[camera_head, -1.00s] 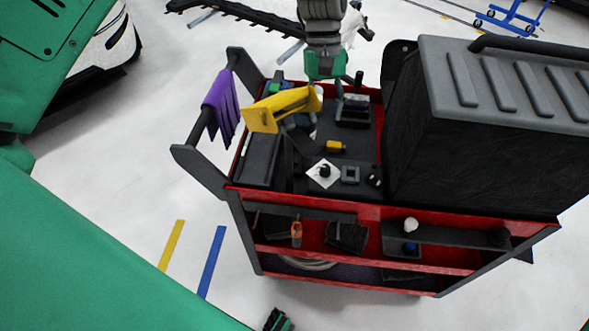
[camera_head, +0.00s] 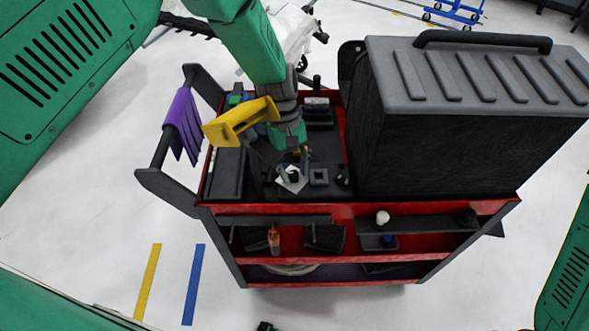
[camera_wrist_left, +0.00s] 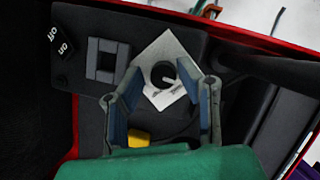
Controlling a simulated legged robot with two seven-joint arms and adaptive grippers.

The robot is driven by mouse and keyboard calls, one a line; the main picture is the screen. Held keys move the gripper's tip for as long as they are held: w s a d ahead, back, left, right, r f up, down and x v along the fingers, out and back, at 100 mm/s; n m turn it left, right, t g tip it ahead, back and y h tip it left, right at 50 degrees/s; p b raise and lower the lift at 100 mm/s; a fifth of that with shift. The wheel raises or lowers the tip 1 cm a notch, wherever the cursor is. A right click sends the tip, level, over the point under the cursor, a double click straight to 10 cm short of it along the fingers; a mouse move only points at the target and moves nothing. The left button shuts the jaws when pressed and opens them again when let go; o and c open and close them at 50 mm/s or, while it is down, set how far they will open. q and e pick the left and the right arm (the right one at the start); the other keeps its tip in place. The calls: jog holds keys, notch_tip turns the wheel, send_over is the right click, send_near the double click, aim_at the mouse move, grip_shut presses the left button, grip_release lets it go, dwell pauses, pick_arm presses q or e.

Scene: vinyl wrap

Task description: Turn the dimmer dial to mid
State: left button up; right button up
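The dimmer dial is a small black round knob (camera_wrist_left: 163,76) with a white pointer mark, on a white diamond-shaped plate (camera_wrist_left: 178,50). The plate also shows in the head view (camera_head: 297,186) on the cart's top tray. My left gripper (camera_wrist_left: 161,92) is open and points down at the dial. In the wrist view its two fingers stand either side of the plate, with the knob between and beyond their tips. Contact with the knob does not show. In the head view the left gripper (camera_head: 292,168) partly hides the dial. My right gripper cannot be made out.
A square grey switch (camera_wrist_left: 106,62) and an on/off rocker (camera_wrist_left: 61,48) sit beside the dial. A yellow tool (camera_head: 237,122) stands left of my left gripper. A tall black case (camera_head: 440,150) fills the cart's right side. A purple cloth (camera_head: 183,124) hangs at left.

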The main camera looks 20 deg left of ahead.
pick_arm(q)
jog(key=shift+f, duration=0.15)
jog(key=shift+c, duration=0.5)
jog(key=shift+a, duration=0.1)
grip_shut()
jog(key=shift+m, duration=0.3)
jog(key=shift+m+g+y+b, duration=0.25)
jog(key=shift+m+y, duration=0.25)
jog(key=shift+m, duration=0.85)
jog(key=shift+m+g+y+b, duration=0.25)
jog(key=shift+m+y, duration=0.25)
jog(key=shift+m, duration=0.85)
jog(key=shift+o, duration=0.5)
grip_release()
